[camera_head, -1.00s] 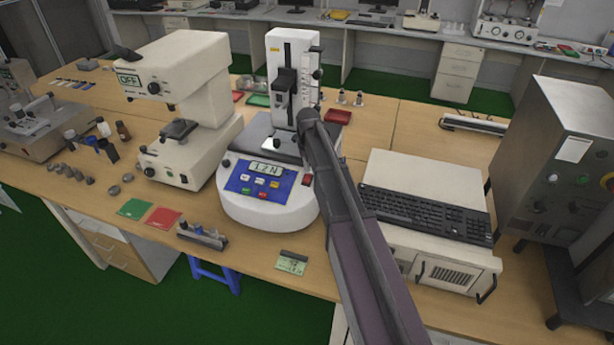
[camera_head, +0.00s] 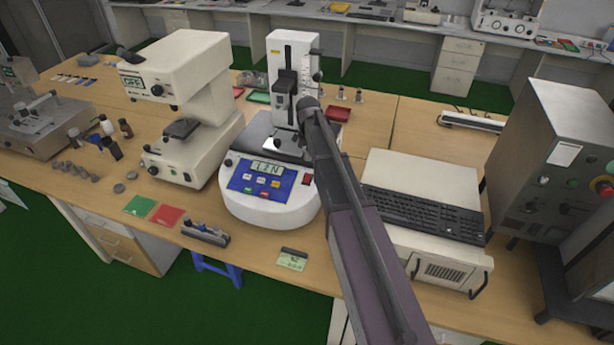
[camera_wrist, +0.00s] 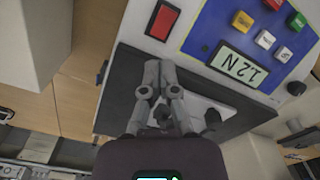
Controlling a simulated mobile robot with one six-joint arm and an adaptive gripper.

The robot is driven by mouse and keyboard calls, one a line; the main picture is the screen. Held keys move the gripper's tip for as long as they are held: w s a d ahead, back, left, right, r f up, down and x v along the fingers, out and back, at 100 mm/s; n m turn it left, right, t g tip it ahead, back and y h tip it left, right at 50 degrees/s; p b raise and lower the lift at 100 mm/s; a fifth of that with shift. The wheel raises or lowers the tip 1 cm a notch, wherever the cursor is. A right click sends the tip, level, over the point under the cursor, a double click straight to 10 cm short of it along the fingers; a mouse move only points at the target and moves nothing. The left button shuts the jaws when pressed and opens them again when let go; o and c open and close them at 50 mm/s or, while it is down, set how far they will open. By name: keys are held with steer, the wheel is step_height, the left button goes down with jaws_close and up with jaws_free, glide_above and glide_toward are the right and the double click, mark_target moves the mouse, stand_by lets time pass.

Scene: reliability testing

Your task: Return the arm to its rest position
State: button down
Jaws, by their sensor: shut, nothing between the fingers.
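My arm (camera_head: 362,235) reaches from the lower right up to a white force tester (camera_head: 268,207) with a blue panel, and its end is in front of the tester's column (camera_head: 282,68). My gripper (camera_wrist: 160,72) shows in the wrist view, its two fingers close together, shut and empty. It is over the tester's dark plate (camera_wrist: 122,85), beside the blue panel (camera_wrist: 225,30); I cannot tell if it touches. The tester's display (camera_wrist: 240,67) shows upside down in the wrist view. In the camera_head view the fingers are hidden behind my arm.
A beige microscope-like instrument (camera_head: 185,100) stands left of the tester. A keyboard (camera_head: 425,213) on a beige box (camera_head: 425,175) and a grey cabinet (camera_head: 535,140) are to the right.

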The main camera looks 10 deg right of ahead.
stand_by(0.3)
steer(key=s+a, duration=0.1)
steer(key=s, duration=2.6)
steer(key=shift+s+f+b, duration=0.15)
steer(key=shift+f+b, duration=0.25)
